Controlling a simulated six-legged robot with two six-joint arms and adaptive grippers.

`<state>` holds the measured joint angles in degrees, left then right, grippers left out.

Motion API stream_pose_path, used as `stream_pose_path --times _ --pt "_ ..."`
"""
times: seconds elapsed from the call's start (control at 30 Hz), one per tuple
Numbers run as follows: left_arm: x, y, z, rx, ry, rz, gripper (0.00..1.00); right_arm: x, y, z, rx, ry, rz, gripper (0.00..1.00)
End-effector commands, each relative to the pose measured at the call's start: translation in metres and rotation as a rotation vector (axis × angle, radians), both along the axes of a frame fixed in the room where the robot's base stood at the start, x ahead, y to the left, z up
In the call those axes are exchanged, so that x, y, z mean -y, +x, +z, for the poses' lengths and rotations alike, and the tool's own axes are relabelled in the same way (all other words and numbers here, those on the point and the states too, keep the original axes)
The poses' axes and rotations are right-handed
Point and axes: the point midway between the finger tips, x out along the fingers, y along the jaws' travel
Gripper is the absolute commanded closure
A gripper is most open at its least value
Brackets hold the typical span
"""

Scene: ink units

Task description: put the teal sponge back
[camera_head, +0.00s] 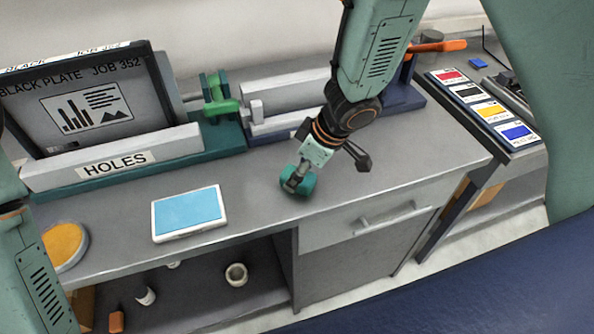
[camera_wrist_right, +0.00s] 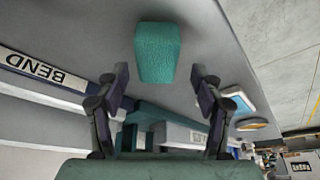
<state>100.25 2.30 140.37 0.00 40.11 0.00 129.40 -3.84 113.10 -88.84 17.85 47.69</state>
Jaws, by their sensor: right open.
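The teal sponge (camera_head: 308,184) lies on the grey worktop near its front edge, partly hidden by my right gripper. It also shows in the right wrist view (camera_wrist_right: 157,52), at the top centre, just beyond and between the fingertips. My right gripper (camera_head: 323,163) is open and reaches down to the sponge from above. In the right wrist view its two fingers (camera_wrist_right: 160,85) stand apart with a gap between them; I cannot tell whether either touches the sponge. My left arm enters at the left edge of the head view, and its gripper is out of view.
A light-blue pad in a white frame (camera_head: 188,212) and a round orange-topped dish (camera_head: 62,246) lie on the worktop to the left. Behind stand a HOLES bar (camera_head: 115,160), a black plate (camera_head: 95,100) and rollers (camera_head: 285,92). Colour cards (camera_head: 482,104) lie right.

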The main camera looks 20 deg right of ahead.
Motion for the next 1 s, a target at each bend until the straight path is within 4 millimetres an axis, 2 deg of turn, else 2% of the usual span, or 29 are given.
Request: stream_pose_path --times 0.03,0.2,0.43,0.6,0.83,0.93,1.0 --pt "0.000 0.000 0.010 0.000 0.000 0.000 0.33 0.004 -0.002 0.017 0.003 0.001 -0.003 0.33" --pt "0.000 0.000 0.028 0.000 0.000 0.000 0.33 0.013 -0.011 0.049 0.001 0.003 -0.003 0.33" --pt "0.000 0.000 0.046 0.000 0.000 0.000 0.33 0.022 -0.020 0.078 0.001 0.002 -0.002 0.33" --pt "0.000 0.000 0.051 0.000 0.000 0.000 0.33 0.025 -0.023 0.086 0.000 0.002 -0.001 0.33" --pt "0.000 0.000 0.051 0.000 0.000 0.000 0.33 0.026 -0.024 0.087 0.000 0.001 -0.002 0.33" --pt "0.000 0.000 0.051 0.000 0.000 0.000 0.33 0.025 -0.028 0.083 -0.012 0.009 -0.008 0.33" --pt "0.000 0.000 0.051 0.000 0.000 0.000 0.33 0.021 -0.038 0.072 -0.042 0.030 -0.033 0.33"
